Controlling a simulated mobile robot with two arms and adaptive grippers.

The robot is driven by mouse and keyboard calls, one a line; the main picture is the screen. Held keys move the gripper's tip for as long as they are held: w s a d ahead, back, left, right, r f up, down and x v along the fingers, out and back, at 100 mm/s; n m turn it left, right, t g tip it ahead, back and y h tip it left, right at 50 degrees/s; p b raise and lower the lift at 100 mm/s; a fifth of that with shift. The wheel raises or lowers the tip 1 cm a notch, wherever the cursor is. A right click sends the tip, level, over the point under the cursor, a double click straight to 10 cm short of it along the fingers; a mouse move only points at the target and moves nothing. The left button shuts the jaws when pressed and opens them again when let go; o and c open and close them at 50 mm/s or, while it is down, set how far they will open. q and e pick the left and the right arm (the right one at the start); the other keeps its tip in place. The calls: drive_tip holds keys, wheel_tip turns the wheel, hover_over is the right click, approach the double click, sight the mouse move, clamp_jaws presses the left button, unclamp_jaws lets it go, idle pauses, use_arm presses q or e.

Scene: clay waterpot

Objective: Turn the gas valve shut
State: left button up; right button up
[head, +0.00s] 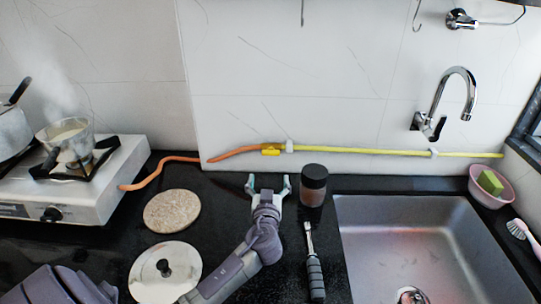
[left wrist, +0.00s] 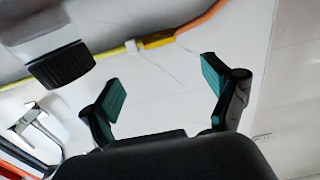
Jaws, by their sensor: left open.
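The yellow gas valve (head: 270,151) sits on the wall between the orange hose (head: 235,153) and the yellow pipe (head: 370,151). Its handle looks roughly in line with the pipe, but it is small. In the left wrist view the valve (left wrist: 158,41) shows beyond the fingertips, near the top. My left gripper (head: 268,183) is open and empty, over the counter just in front of and below the valve, apart from it. Its two green-padded fingers are spread in the left wrist view (left wrist: 160,84). My right gripper is not in view.
The stove (head: 95,195) with a steaming pot (head: 68,138), a round board (head: 172,211) and a lid (head: 150,285) are left; the sink (head: 430,245) is right.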

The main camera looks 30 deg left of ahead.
sight(271, 155)
use_arm(q)
drive_tip(key=p+x, duration=0.1)
drive_tip(key=x, duration=1)
drive_tip(key=shift+a+f+p, duration=0.1)
drive_tip(key=shift+p, duration=0.2)
drive_tip(key=shift+w+a, duration=0.2)
drive_tip(key=shift+w, duration=0.15)
drive_tip(key=shift+w+a, duration=0.1)
drive_tip(key=shift+w, duration=0.1)
drive_tip(key=shift+w+a, duration=0.1)
drive_tip(key=shift+w, duration=0.05)
drive_tip(key=c, duration=1.1)
drive_tip(key=shift+c, duration=0.2)
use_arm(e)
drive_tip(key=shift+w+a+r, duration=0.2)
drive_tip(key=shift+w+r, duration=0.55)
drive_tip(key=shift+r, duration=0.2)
